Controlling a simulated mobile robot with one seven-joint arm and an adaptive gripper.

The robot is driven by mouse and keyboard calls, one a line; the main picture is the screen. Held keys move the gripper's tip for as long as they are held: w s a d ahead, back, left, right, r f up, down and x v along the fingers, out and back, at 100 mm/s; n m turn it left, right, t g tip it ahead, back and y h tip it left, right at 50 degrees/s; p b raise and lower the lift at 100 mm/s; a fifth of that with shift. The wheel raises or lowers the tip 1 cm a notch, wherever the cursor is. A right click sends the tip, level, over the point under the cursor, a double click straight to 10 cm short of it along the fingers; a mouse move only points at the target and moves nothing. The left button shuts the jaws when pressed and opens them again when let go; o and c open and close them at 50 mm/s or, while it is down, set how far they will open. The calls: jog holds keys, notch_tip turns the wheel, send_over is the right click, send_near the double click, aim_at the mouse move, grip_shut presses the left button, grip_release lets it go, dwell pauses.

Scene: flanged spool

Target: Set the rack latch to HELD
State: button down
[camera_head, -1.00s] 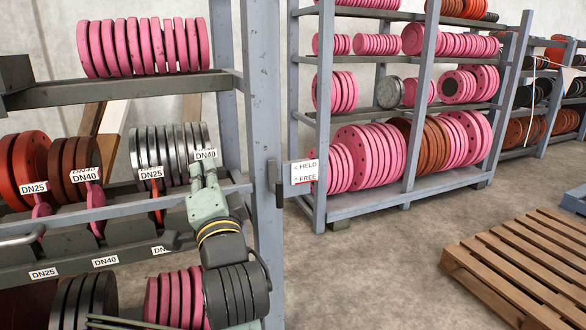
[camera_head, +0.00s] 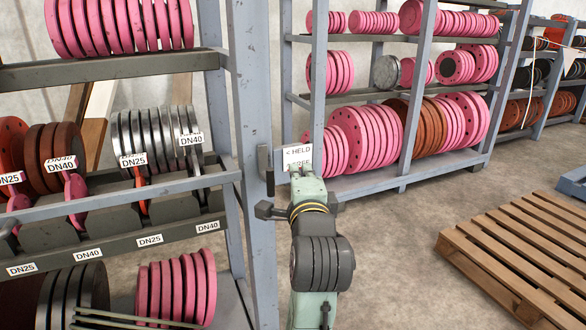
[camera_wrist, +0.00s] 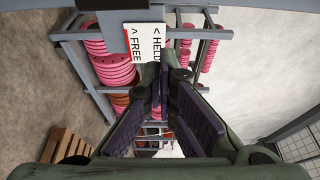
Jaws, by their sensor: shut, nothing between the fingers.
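The rack latch (camera_head: 268,172) is a dark piece on the grey upright post of the near rack. Its exact setting is hard to tell. My gripper (camera_head: 302,170) is shut and empty, pointing up in front of the plate's lower part and partly covering the word FREE. In the wrist view the label plate (camera_wrist: 146,44) is turned sideways, just beyond my fingertips (camera_wrist: 160,76). I cannot tell whether they touch anything.
The near rack's post (camera_head: 252,120) stands left of my gripper, with shelves of metal, pink and orange flanges (camera_head: 150,135). A second rack (camera_head: 402,165) with pink flanges stands behind. A wooden pallet (camera_head: 515,255) lies at right. Open floor lies between.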

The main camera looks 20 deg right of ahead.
aim_at(278, 151)
jog(key=p+x, duration=0.1)
jog(key=x, duration=0.8)
jog(key=shift+p, duration=0.35)
jog(key=a, duration=0.3)
jog(key=shift+s+p, duration=0.25)
jog(key=shift+p, duration=0.05)
jog(key=shift+a, duration=0.6)
jog(key=shift+a, duration=0.1)
jog(key=shift+s+r+n, duration=0.1)
jog(key=shift+r+n, duration=0.05)
jog(key=shift+n, duration=0.15)
